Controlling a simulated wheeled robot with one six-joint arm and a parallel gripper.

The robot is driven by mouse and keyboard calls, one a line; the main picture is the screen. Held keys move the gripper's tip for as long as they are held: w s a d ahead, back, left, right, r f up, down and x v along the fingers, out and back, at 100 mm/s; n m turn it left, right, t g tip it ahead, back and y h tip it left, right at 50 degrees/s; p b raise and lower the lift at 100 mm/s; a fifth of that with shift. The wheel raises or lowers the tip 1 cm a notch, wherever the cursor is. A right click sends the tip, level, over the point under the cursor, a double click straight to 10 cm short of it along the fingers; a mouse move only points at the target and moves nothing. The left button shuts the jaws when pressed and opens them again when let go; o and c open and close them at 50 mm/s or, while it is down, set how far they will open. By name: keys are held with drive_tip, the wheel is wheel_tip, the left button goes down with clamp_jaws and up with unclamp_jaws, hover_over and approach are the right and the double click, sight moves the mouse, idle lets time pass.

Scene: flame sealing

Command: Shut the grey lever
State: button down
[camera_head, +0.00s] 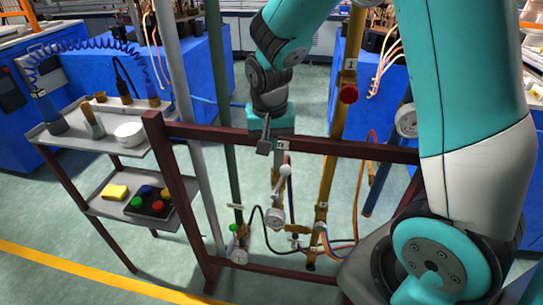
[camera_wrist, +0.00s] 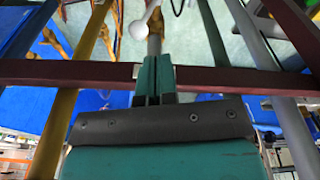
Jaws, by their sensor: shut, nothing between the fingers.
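The grey lever (camera_head: 284,178) is on a short vertical pipe behind the dark red rail, just above a round gauge (camera_head: 275,216). It points up and slightly right, ending in a pale ball knob. In the wrist view the ball knob (camera_wrist: 138,29) shows just beyond the fingertips, slightly left of them, with its arm rising to the top edge. My gripper (camera_wrist: 153,58) is shut and empty, its teal fingers together at the rail. In the head view my gripper (camera_head: 270,124) is at the rail, above the lever and apart from it. The fingertips are hard to make out there.
The dark red rail (camera_head: 350,149) crosses in front of the pipes. A shelf cart (camera_head: 85,147) stands at left. Hoses hang low behind the frame.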

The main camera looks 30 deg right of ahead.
drive_tip(key=shift+s+a+r, duration=0.1)
drive_tip(key=shift+r, duration=0.75)
drive_tip(key=shift+s+a+r, duration=0.1)
drive_tip(key=shift+r, duration=0.75)
drive_tip(key=s+a+r+n+y, duration=0.2)
drive_tip(key=s+a+r+n, duration=0.2)
drive_tip(key=s, duration=0.5)
drive_tip(key=s+a+r+n+g+y, duration=0.1)
drive_tip(key=s+a+r+n+y, duration=0.2)
drive_tip(key=s+a+n, duration=0.6)
drive_tip(key=shift+s+a+r, duration=0.45)
drive_tip(key=shift+s+r, duration=0.3)
drive_tip(key=shift+s, duration=0.05)
